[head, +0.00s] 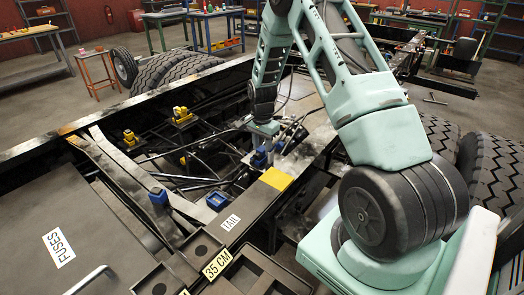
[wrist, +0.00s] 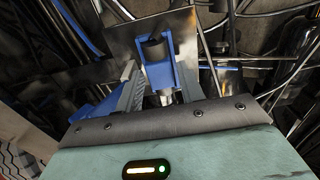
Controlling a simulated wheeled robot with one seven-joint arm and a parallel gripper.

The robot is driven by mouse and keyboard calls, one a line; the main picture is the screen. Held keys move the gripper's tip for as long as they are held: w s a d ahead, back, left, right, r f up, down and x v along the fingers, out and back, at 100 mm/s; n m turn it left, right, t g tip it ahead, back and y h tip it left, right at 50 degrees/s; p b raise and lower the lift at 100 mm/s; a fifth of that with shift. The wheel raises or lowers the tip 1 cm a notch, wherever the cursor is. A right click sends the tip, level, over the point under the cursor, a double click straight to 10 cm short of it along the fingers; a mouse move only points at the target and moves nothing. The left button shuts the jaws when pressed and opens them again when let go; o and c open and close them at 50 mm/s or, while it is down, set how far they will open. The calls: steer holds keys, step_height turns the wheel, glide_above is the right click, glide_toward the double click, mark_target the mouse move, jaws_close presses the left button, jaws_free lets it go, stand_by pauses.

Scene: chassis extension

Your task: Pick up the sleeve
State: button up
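My gripper (wrist: 160,75) points down into the chassis bay. In the wrist view its two grey fingers are apart, on either side of a blue U-shaped holder (wrist: 160,72). A dark cylindrical piece (wrist: 154,47) sits at the holder's far end, and a shiny metal cylinder (wrist: 166,97) shows at its near end. One of these may be the sleeve; I cannot tell which. I see no clear contact with the fingers. In the head view my gripper (head: 263,140) is small, just above a blue part (head: 260,158) beside the frame rail.
Cables and thin pipes (head: 205,165) fill the bay. Yellow blocks (head: 181,115) and another blue holder (head: 217,201) stand around it. Large tyres (head: 495,150) stand at the right.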

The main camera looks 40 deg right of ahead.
mark_target(262, 148)
steer(key=c, duration=0.8)
steer(key=shift+o, duration=0.2)
step_height(262, 148, up, 10)
steer(key=b, duration=0.2)
